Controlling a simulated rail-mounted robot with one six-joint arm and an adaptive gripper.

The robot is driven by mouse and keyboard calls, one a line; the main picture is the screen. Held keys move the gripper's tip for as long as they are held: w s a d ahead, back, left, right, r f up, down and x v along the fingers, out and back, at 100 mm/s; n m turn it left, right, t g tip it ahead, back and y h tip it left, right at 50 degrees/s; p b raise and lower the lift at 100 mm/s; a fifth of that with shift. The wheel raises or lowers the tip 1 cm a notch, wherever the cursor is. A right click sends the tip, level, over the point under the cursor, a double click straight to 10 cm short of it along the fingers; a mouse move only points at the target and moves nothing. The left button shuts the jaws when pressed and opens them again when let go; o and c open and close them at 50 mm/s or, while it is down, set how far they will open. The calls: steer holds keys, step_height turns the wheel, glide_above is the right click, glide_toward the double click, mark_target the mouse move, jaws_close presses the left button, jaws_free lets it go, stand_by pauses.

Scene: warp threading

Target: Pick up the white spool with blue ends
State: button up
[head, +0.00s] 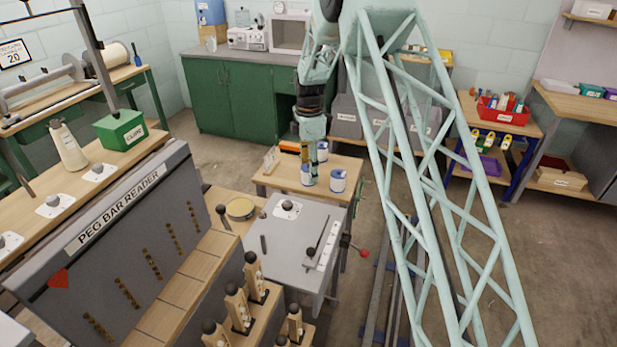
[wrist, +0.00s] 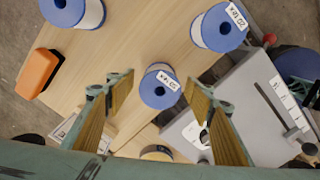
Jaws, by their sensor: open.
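Three white spools with blue ends stand on a small wooden table. In the wrist view one spool (wrist: 160,88), with a label on it, shows between the two fingers of my gripper (wrist: 156,84). A second spool (wrist: 218,27) is at the top right and a third (wrist: 72,10) at the top left. In the head view my gripper (head: 309,180) points down over the table. It partly hides one spool (head: 304,173); the other spools (head: 338,181) (head: 322,152) show beside and behind it. My gripper is open and empty, and I cannot tell its exact height.
An orange object (wrist: 39,73) lies on the wooden table (wrist: 130,40) near the top-left spool. A grey machine (head: 298,232) with a lever stands close in front of the table. The PEG BAR READER panel (head: 115,215) is at the left.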

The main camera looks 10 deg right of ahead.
steer(key=shift+f, duration=1.25)
steer(key=shift+c, duration=0.5)
steer(key=c, duration=0.8)
